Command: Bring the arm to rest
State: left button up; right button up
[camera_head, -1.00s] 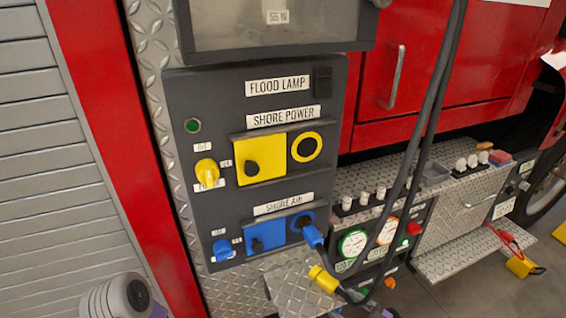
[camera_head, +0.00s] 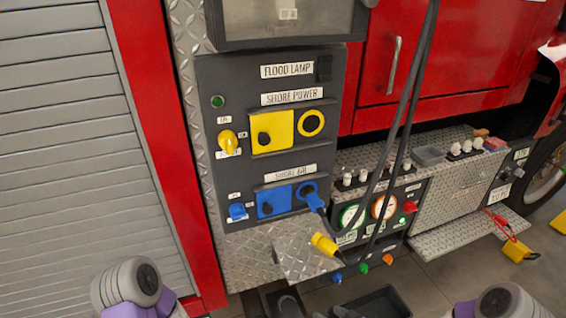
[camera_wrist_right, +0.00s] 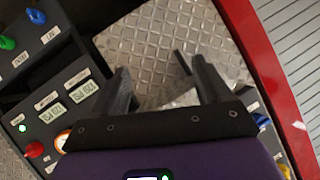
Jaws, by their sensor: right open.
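My right gripper (camera_wrist_right: 163,82) is open and empty in the right wrist view, its two dark fingers apart in front of diamond plate. In the head view my right arm (camera_head: 495,302) shows as grey and purple parts at the bottom right edge. My left arm (camera_head: 132,285) shows at the bottom left; its gripper is out of the frame. The yellow plug (camera_head: 324,243) hangs on its cable in front of the diamond-plate ledge (camera_head: 255,262).
The dark control panel (camera_head: 240,180) carries yellow and blue covers and knobs. Dark cables (camera_head: 405,120) hang in front of the red truck side. Gauges (camera_head: 383,207) sit low to its right. A diamond-plate step (camera_head: 455,238) juts out at right. Floor shows at lower right.

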pick_arm(q)
notch_tip(320, 180, up, 4)
jog(key=p, duration=0.3)
jog(key=shift+f, duration=0.25)
pick_arm(e)
jog(key=s+a+f+m+g+h, duration=0.2)
jog(key=s+f+g, duration=0.2)
jog(key=s, duration=0.4)
jog(key=s+a+f+m+g+h, duration=0.1)
jog(key=s+a+f+m+g, duration=0.1)
jog(key=s, duration=0.6)
notch_tip(320, 180, down, 2)
jog(key=m+g, duration=0.1)
jog(key=g, duration=0.2)
jog(key=shift+a+h, duration=0.25)
jog(key=shift+h, duration=0.15)
pick_arm(q)
jog(key=shift+c, duration=0.2)
pick_arm(e)
jog(key=shift+c, duration=0.2)
